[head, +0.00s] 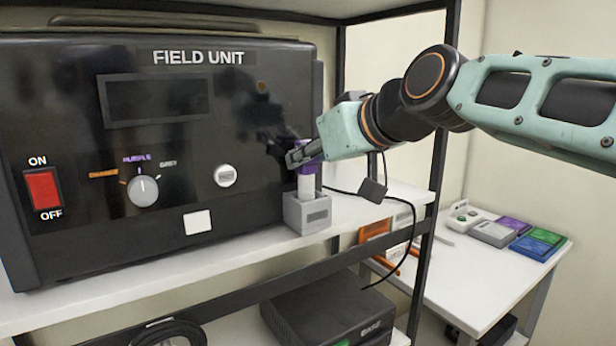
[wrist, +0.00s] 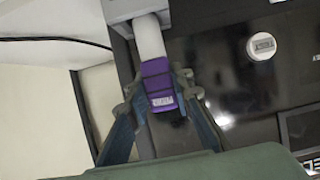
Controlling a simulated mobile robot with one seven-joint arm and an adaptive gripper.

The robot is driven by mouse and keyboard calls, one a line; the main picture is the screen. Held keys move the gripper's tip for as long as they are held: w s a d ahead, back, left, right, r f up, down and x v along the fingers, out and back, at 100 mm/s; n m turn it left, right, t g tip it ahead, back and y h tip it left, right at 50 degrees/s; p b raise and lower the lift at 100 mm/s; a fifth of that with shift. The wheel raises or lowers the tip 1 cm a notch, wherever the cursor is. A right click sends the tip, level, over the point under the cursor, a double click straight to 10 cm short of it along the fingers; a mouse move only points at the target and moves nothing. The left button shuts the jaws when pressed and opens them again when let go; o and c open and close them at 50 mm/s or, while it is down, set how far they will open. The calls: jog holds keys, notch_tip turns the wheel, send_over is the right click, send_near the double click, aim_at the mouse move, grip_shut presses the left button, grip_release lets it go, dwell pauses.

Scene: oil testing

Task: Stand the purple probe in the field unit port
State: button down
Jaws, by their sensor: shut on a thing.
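The purple probe (head: 308,160) has a purple grip and a white lower shaft, and it stands about upright beside the field unit's right end. Its shaft meets the top of a small grey block (head: 306,216) on the shelf; how deep it sits there I cannot tell. My gripper (head: 298,156) is shut on the purple grip, coming from the right. In the wrist view the probe (wrist: 157,82) lies between both fingers (wrist: 158,92), and its white end meets the grey block (wrist: 122,8). The field unit (head: 165,225) is a black box with dial, switch and screen.
A shelf post (head: 440,150) rises behind my arm. A dark cable (head: 413,235) hangs over the shelf edge near the block. A side table (head: 470,285) at right holds several coloured boxes. A black box (head: 335,318) stands on the lower shelf.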

aim_at(313, 174)
notch_tip(313, 174, down, 3)
jog(key=shift+w+f, duration=0.15)
jog(key=shift+f, duration=0.05)
jog(key=c, duration=1.7)
grip_release()
jog(key=shift+d, duration=0.1)
jog(key=v, duration=1.2)
